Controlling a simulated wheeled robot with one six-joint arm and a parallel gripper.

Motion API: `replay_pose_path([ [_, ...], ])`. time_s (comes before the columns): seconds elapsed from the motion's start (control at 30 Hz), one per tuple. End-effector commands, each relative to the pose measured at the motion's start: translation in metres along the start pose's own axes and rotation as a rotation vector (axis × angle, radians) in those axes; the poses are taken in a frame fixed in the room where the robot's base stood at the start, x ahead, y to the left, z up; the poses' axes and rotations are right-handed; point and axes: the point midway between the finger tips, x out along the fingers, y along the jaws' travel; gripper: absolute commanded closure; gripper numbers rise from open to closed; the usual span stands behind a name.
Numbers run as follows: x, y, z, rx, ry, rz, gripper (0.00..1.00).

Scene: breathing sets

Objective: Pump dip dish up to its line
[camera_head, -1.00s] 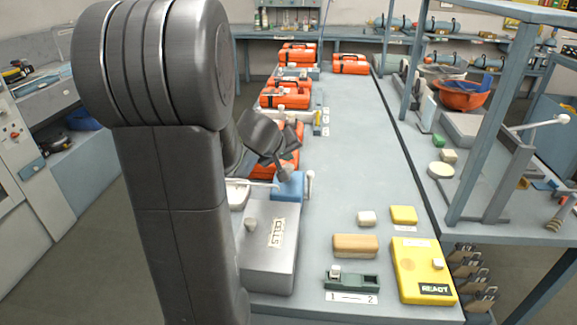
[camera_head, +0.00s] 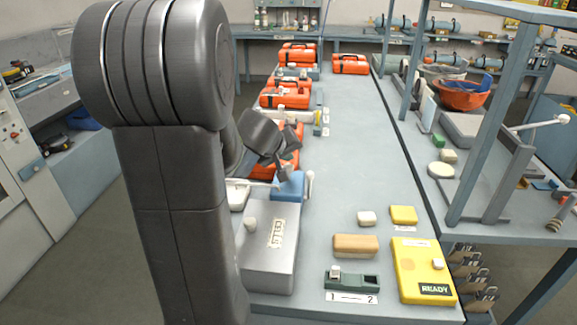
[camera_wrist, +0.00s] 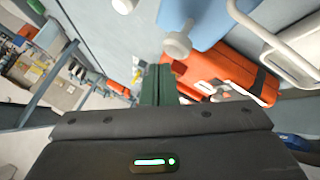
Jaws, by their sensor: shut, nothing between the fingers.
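My gripper (camera_head: 286,157) is shut and empty, pointing down over the left side of the bench by a small blue block (camera_head: 289,187). In the wrist view its dark green fingers (camera_wrist: 157,86) are together, with a white round-headed knob (camera_wrist: 178,43) just beyond them. The blue block (camera_wrist: 195,20) lies behind that knob in the wrist view. A white upright lever (camera_head: 310,182) stands at the block's right. A white dish-like piece (camera_head: 238,196) is partly hidden behind my arm. I cannot make out a fill line or liquid level.
An orange case (camera_wrist: 222,72) lies close to the fingers. A grey metal box (camera_head: 270,262) with a knob stands in front of the blue block. A yellow READY box (camera_head: 424,270) and a tan block (camera_head: 355,245) are at front right. The bench's middle is clear.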

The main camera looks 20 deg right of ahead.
Motion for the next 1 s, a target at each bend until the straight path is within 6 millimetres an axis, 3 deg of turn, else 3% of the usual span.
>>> replay_pose_path([
  [1.0, 0.0064, -0.0047, 0.0047, 0.0, 0.0, 0.0, 1.0],
])
